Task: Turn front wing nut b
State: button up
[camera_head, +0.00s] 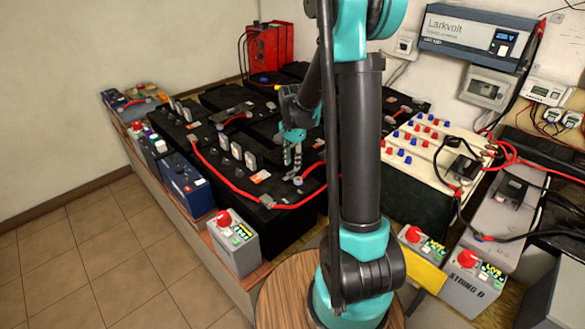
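My gripper (291,166) points down over the front part of the black battery bank (232,176), left of my arm's column. Its fingers are small in the picture, and I cannot tell whether they are apart or closed. A small grey fitting (298,181) sits on the battery top just below the fingertips; it may be a wing nut, but its shape is too small to tell. I cannot make out which nut is front wing nut b. I cannot tell whether the fingertips touch the fitting. My arm hides part of the bank to the right.
A red cable (222,182) runs along the bank's front edge. A grey box with a red knob (234,241) and a blue battery (185,184) stand before the bank. White-topped batteries (428,150) stand at right. A Larkvolt unit (478,40) hangs on the wall. The tiled floor at left is clear.

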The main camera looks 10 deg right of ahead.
aim_at(291, 175)
jog(key=shift+f, duration=1.6)
grip_shut()
